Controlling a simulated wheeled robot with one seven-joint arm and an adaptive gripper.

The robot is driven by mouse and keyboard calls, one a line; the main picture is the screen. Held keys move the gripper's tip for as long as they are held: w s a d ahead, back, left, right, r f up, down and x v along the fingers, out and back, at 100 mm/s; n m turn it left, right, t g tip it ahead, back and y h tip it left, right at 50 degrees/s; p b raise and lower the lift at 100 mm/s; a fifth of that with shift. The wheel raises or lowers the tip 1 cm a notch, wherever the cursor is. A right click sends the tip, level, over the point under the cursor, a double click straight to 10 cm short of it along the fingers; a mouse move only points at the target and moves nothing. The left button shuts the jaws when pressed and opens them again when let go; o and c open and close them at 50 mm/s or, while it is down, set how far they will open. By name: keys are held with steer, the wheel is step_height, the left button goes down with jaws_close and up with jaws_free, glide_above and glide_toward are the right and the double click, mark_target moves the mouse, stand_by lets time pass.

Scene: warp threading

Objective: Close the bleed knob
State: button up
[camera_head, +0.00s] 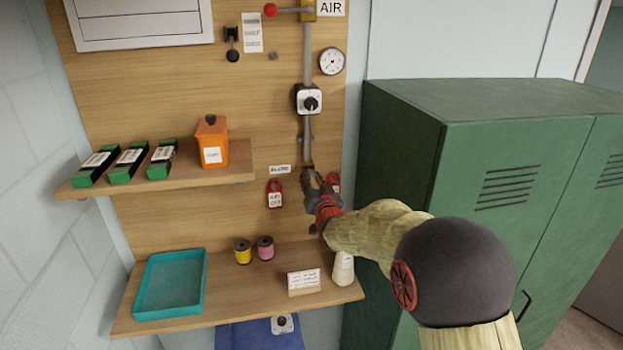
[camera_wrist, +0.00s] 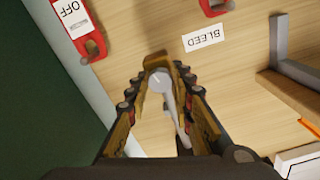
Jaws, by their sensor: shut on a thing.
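The bleed knob (camera_wrist: 158,80) is a small round grey knob with a light mark on its face. In the wrist view it sits between the tips of my gripper (camera_wrist: 158,72), which is shut on it. A grey pipe (camera_wrist: 184,110) runs behind the fingers. In the head view my gripper (camera_head: 318,182) is at the lower end of the vertical pipe (camera_head: 307,135) and hides the knob. A white BLEED label (camera_wrist: 205,38) is on the board beside the knob; it also shows in the head view (camera_head: 280,169).
A red lockout tag (camera_head: 275,195) hangs left of my gripper; another (camera_head: 334,181) is partly hidden behind it. Below is a shelf (camera_head: 235,294) with spools, a card and a bottle (camera_head: 343,268). A green locker (camera_head: 400,160) stands close on the right.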

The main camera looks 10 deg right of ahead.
jaws_close()
steer(key=shift+f+b, duration=0.1)
steer(key=shift+b, duration=0.5)
steer(key=shift+n+b, duration=15)
steer(key=shift+n, duration=1.3)
